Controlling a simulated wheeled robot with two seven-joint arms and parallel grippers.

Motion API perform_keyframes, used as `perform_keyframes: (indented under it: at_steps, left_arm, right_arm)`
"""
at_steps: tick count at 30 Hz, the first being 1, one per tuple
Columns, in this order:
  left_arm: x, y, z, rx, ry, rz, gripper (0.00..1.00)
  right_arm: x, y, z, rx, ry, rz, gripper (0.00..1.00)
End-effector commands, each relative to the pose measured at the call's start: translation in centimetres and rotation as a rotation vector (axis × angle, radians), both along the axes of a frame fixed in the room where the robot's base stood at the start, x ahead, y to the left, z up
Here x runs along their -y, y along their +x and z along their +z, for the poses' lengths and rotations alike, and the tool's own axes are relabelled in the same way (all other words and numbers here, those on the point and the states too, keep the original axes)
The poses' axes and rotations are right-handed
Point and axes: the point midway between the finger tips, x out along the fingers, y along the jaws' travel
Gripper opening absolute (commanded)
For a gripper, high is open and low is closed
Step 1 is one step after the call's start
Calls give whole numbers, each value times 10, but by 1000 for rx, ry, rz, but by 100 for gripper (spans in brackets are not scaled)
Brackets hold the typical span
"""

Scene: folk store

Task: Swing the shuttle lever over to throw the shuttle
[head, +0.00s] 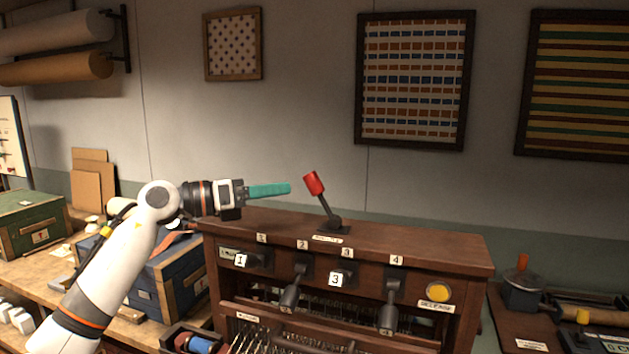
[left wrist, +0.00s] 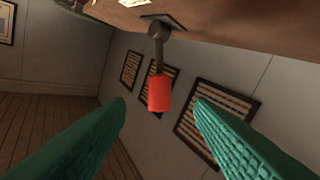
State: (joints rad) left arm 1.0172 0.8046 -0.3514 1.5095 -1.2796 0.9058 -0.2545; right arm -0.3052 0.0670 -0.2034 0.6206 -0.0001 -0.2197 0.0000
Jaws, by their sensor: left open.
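The shuttle lever stands on top of the wooden loom cabinet (head: 400,245). It has a dark shaft and a red cylindrical knob (head: 314,183), and it leans to the left in the head view. My left gripper (head: 288,189) is level with the knob and just left of it, with its green fingers pointing at it. In the left wrist view, the red knob (left wrist: 160,93) shows ahead between the two spread green fingers, not held. The lever's base plate (head: 332,229) sits on the cabinet top behind a small label. My right gripper is in neither view.
The cabinet front has numbered handles, some raised and some hanging down, and a yellow release button (head: 437,293). A blue chest (head: 172,285) and a green box (head: 30,222) stand on the bench at left. The air above the cabinet is clear.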

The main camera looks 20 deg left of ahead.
Motion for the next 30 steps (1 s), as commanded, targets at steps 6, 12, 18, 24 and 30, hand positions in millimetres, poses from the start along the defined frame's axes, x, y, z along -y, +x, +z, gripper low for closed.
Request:
perform_keyframes:
  at_steps: [6, 12, 18, 24, 30]
  left_arm:
    - [37, 28, 4, -2, -2, -4, 49]
    - [56, 44, 2, -1, -2, -2, 49]
    - [61, 49, 0, -1, 0, -1, 49]
    - [62, 49, 0, -1, 0, -1, 49]
    - [61, 49, 0, -1, 0, -1, 18]
  right_arm:
    - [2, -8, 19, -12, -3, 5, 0]
    - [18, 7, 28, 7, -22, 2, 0]
    - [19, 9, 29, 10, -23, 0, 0]
    - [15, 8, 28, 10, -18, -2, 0]
    - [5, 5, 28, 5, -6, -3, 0]
